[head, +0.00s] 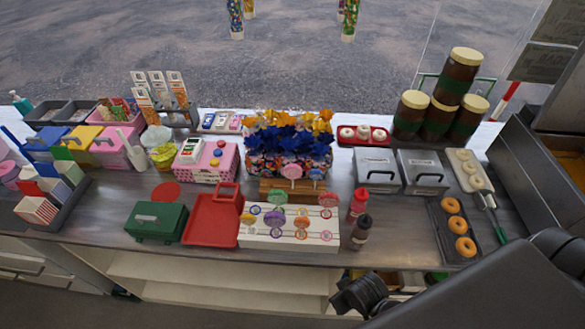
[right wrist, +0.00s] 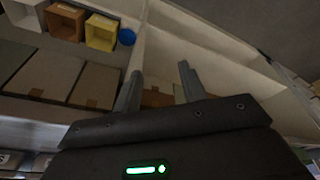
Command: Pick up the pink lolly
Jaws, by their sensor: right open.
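Several round lollies stand in a white lolly stand (head: 260,243) in the middle of the counter. A pink lolly (head: 292,171) stands at the back of this group, in front of the flowers. A pinkish-red lolly (head: 328,199) stands at the right, and a smaller pink one (head: 326,236) is at the front right. I cannot tell which one is meant. My right gripper (right wrist: 160,72) is open and empty in the right wrist view, away from the lollies. No lolly shows in that view. My left gripper is not in view.
A red sauce bottle (head: 357,205) and a dark one (head: 361,232) stand just right of the stand. A red tray (head: 205,222) lies to its left. Tall jars (head: 409,115) stand at the back right. Doughnuts on a dark tray (head: 438,222) lie further right.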

